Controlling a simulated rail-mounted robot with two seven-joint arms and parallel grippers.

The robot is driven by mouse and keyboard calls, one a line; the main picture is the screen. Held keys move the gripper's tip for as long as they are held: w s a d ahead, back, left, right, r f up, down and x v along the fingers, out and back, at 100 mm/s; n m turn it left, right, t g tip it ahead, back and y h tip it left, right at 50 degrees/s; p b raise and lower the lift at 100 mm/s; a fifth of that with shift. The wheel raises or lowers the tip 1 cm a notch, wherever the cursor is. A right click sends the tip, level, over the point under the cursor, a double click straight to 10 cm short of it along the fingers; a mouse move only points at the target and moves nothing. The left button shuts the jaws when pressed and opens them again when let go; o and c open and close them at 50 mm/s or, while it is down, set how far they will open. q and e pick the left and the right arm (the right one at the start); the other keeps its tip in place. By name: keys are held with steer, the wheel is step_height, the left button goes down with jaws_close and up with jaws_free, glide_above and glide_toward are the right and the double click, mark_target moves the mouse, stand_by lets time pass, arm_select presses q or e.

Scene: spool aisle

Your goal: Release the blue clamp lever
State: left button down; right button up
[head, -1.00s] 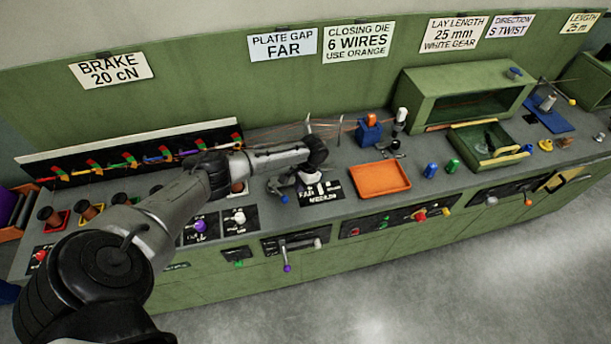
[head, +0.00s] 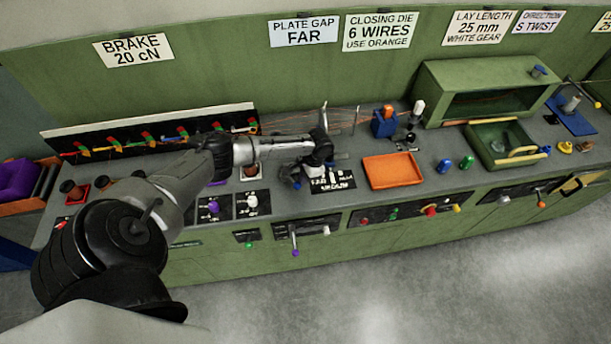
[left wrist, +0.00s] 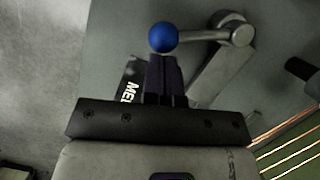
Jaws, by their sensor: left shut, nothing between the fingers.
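The blue clamp lever shows in the left wrist view as a round blue knob (left wrist: 163,36) on a grey metal arm that runs right to a pivot (left wrist: 236,30). In the head view its blue knob (head: 297,185) shows small near the bench's front edge, and my arm partly hides the lever. My left gripper (left wrist: 165,60) is shut with nothing between its fingers. Its dark fingertips are right at the knob in the left wrist view; I cannot tell if they touch it. My right gripper is in neither view.
A black placard (head: 334,179) lies beside the lever. An orange tray (head: 392,171) stands to its right, with blue (head: 444,166) and green (head: 467,162) pieces beyond. Thin upright metal plates and wires stand behind. A purple-tipped handle (head: 295,243) hangs on the bench front.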

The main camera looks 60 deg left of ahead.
arm_select(q)
steer(key=shift+s+d+r+m+p, duration=0.15)
steer(key=shift+s+m+p, duration=0.15)
steer(key=shift+m+p, duration=0.2)
steer(key=shift+s, duration=0.15)
steer(key=shift+s+d+m+y+p, duration=0.25)
steer(key=shift+s+m+y+p, duration=0.2)
steer(key=shift+m+p, duration=0.5)
steer(key=s+m+p, duration=0.2)
steer(key=p, duration=0.1)
steer(key=shift+d+r+y, duration=0.1)
steer(key=shift+d+y, duration=0.1)
steer(key=shift+y, duration=0.05)
steer(key=s+m+p, duration=0.2)
steer(key=m, duration=0.1)
steer(key=shift+t+y, duration=0.3)
steer(key=shift+t, duration=0.1)
steer(key=shift+s+a+f+m+t+y+p, duration=0.1)
steer(key=shift+s+a+m+t+y+p, duration=0.1)
steer(key=shift+s+m+p, duration=0.4)
steer(key=shift+s+a+f+m+t+y+p, duration=0.15)
steer(key=shift+s+m+p, duration=0.2)
steer(key=shift+m, duration=0.3)
steer(key=shift+s+a, duration=0.2)
steer(key=shift+s, duration=0.2)
steer(key=shift+s+a+p, duration=0.1)
steer(key=shift+p, duration=0.25)
steer(key=shift+s, duration=0.1)
